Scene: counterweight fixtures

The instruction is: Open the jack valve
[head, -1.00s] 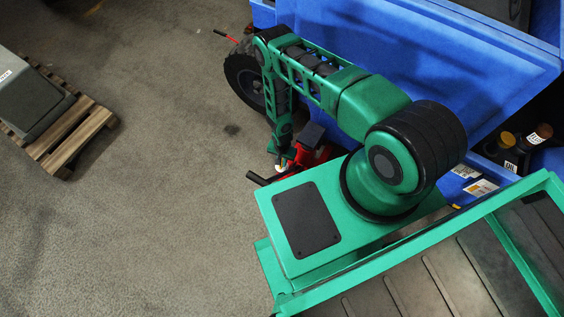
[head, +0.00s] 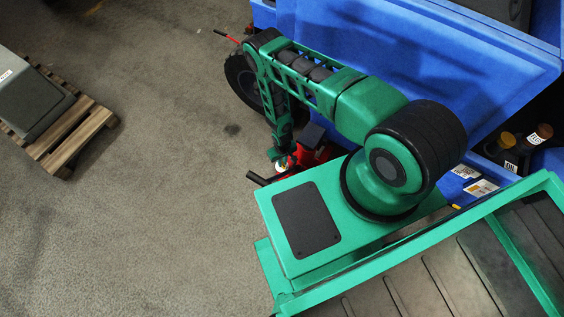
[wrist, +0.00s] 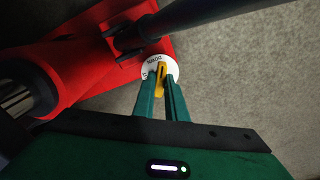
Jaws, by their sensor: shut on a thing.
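The red jack (wrist: 85,50) fills the upper left of the wrist view, and part of it shows beside my arm in the head view (head: 322,154). On it is a white dial (wrist: 154,63) with dark lettering and a yellow valve handle (wrist: 161,76) across its middle. My gripper (wrist: 161,88) is shut on the yellow handle, one green finger on each side. In the head view my gripper (head: 279,156) points down at the white dial, and the handle is too small there to judge its angle.
A black jack lever (wrist: 205,14) runs over the top of the wrist view. In the head view, a wheel (head: 243,80) and large blue panel (head: 455,65) stand behind my arm. A wooden pallet (head: 80,140) is at left. The floor between is clear.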

